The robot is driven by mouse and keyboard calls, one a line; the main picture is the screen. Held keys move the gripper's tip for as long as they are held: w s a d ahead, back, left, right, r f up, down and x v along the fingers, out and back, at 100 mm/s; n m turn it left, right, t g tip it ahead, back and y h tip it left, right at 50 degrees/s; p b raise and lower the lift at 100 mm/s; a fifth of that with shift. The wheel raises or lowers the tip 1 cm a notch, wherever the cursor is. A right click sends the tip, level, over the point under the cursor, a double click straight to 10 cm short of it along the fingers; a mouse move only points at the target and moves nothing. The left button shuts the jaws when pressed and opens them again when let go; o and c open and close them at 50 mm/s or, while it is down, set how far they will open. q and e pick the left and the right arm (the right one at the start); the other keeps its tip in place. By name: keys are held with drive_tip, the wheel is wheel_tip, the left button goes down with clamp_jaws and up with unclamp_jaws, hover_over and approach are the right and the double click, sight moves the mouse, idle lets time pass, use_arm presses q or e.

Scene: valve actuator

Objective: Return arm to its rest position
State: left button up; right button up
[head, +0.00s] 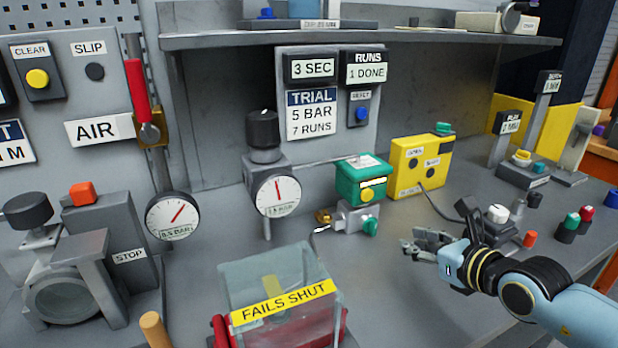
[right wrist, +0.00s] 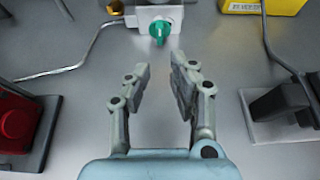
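My right gripper (head: 428,244) reaches in from the right in the head view, just above the grey bench top. In the right wrist view my right gripper (right wrist: 160,85) has its two fingers apart with nothing between them. Ahead of the fingers is a green knob (right wrist: 160,32) on a small metal valve block, with a clear gap of bench between. The same green knob (head: 370,228) sits below the green actuator box (head: 362,183) in the head view. My left gripper is in neither view.
A clear cover marked FAILS SHUT (head: 283,300) stands at the front centre. A yellow box (head: 420,165) stands behind my right gripper. A white-topped knob (head: 498,214) and several small coloured knobs stand near my right arm.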

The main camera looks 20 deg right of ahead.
wheel_tip(320, 180, up, 13)
drive_tip(key=a+m+t+h, duration=0.1)
drive_tip(key=a+m+t, duration=0.2)
drive_tip(key=m+t, duration=0.45)
drive_tip(key=s+d+r+m+g+h, duration=0.25)
drive_tip(key=s+d+m+h, duration=0.2)
drive_tip(key=m, duration=0.45)
drive_tip(key=s+d+r+m+g+h, duration=0.1)
drive_tip(key=s+d+m+g+h, duration=0.3)
drive_tip(key=m, duration=0.6)
drive_tip(key=s+f+m+g, duration=0.4)
drive_tip(key=f+m, duration=0.2)
drive_tip(key=m, duration=0.1)
drive_tip(key=s+a+f+m+g+y, duration=0.1)
drive_tip(key=s+a+f+g+y, duration=0.3)
drive_tip(key=a, duration=0.3)
drive_tip(key=s+a+f+m+g+y, duration=0.2)
drive_tip(key=s+a+f+g+y, duration=0.15)
drive_tip(key=s+a, duration=0.35)
wheel_tip(320, 180, down, 34)
drive_tip(key=s+d+b, duration=0.3)
drive_tip(key=b, duration=0.4)
drive_tip(key=s+f+g+b, duration=0.2)
drive_tip(key=s+f+b, duration=0.3)
drive_tip(key=s+f, duration=1.3)
wheel_tip(320, 180, down, 3)
drive_tip(key=shift+d+f, duration=0.1)
drive_tip(key=shift+d, duration=0.15)
